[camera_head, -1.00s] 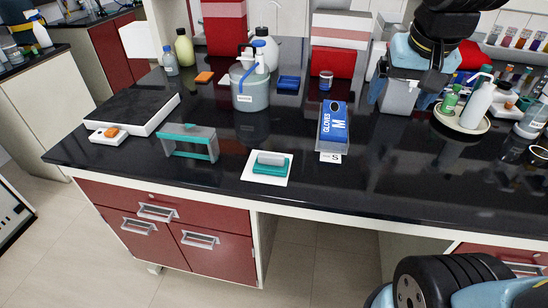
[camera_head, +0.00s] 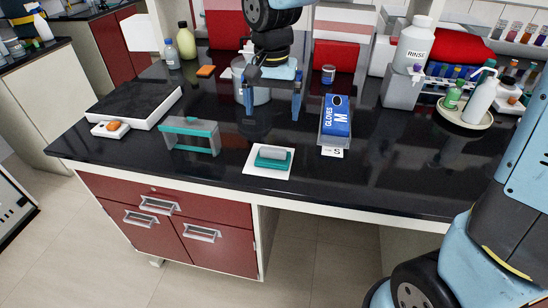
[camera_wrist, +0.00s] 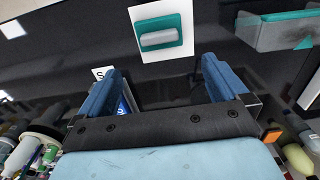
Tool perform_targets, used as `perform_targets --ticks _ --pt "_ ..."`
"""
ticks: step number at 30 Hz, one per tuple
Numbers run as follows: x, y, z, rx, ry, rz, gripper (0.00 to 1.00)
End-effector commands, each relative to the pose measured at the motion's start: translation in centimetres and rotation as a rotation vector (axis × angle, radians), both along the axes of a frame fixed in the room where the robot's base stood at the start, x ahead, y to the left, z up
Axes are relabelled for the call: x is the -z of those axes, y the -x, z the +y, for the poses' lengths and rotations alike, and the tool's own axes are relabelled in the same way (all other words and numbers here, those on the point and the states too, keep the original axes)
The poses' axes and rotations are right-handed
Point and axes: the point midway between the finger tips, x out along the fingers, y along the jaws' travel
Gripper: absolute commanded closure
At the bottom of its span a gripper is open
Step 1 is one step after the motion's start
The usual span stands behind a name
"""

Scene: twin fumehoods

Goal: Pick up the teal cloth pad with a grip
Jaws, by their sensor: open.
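The teal cloth pad (camera_head: 272,163) lies on a white square sheet (camera_head: 253,168) near the front edge of the black bench. A light grey grip (camera_head: 275,153) sits on top of it. The pad also shows in the wrist view (camera_wrist: 160,44), at the top, beyond my fingertips, with its grip (camera_wrist: 160,37). My gripper (camera_head: 271,119) hangs above the bench behind the pad, pointing down. In the wrist view my gripper (camera_wrist: 160,72) has its blue fingers spread wide with nothing between them. The pad is apart from the fingers.
A blue glove box (camera_head: 337,117) stands right of the pad. A grey and teal frame (camera_head: 190,136) stands to its left. Farther left is a black-topped white slab (camera_head: 135,108). Behind my gripper a large grey container (camera_head: 240,84) is partly hidden.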

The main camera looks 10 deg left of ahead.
Motion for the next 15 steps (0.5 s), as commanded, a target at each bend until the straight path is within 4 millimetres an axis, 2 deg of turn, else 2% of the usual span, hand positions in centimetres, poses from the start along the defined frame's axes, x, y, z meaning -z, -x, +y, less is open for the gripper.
perform_targets --ticks 9,15 --pt "5.3 0.1 -0.1 -0.001 0.002 0.004 0.0" --pt "7.6 0.0 -0.1 0.0 0.001 0.001 0.0"
